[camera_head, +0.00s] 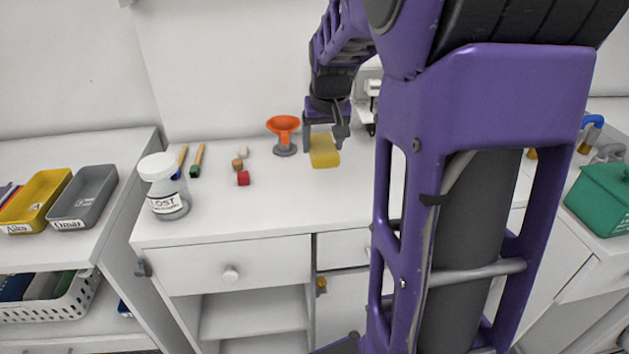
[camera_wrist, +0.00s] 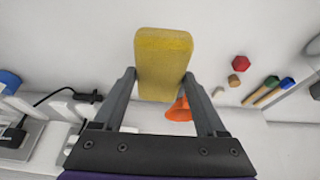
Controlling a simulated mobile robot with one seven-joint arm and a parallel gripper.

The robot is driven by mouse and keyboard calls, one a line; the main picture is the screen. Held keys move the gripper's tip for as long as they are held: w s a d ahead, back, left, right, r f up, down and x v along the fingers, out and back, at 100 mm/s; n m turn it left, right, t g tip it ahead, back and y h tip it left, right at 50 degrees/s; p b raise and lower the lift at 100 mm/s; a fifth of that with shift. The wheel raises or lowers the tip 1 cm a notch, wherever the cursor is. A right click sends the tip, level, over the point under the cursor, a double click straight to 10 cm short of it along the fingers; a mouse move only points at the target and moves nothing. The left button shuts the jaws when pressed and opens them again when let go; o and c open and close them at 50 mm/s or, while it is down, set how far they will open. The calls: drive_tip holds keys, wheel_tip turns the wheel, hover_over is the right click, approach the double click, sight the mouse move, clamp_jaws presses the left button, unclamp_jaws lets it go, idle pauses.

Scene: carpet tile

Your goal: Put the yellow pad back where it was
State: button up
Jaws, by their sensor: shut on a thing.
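The yellow pad (camera_head: 325,157) is at the white counter top (camera_head: 270,205), right of the orange funnel-shaped piece. My gripper (camera_head: 323,144) comes down from above with its fingers on either side of the pad. In the wrist view the pad (camera_wrist: 163,62) stands out between the fingertips of my gripper (camera_wrist: 159,78), which is shut on it. I cannot tell whether the pad touches the counter or hangs just above it.
An orange funnel (camera_head: 283,127) on a grey stand is close left of the pad. The counter's front is clear. My arm hides its right part.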

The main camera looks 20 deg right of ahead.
sight(325, 155)
wheel_tip(325, 155, down, 10)
drive_tip(key=shift+r+b, duration=0.1)
drive_tip(key=shift+b, duration=0.5)
drive_tip(key=o, duration=1.2)
drive_tip(key=shift+f, duration=0.2)
drive_tip(key=shift+o, duration=0.2)
drive_tip(key=shift+r, duration=0.5)
drive_tip(key=p+v, duration=0.1)
drive_tip(key=v, duration=0.9)
drive_tip(key=shift+s+a+r, duration=0.1)
drive_tip(key=shift+s+r, duration=0.1)
drive_tip(key=shift+r, duration=0.1)
drive_tip(key=shift+s+r, duration=0.15)
drive_tip(key=shift+r, duration=0.1)
drive_tip(key=shift+a, duration=0.1)
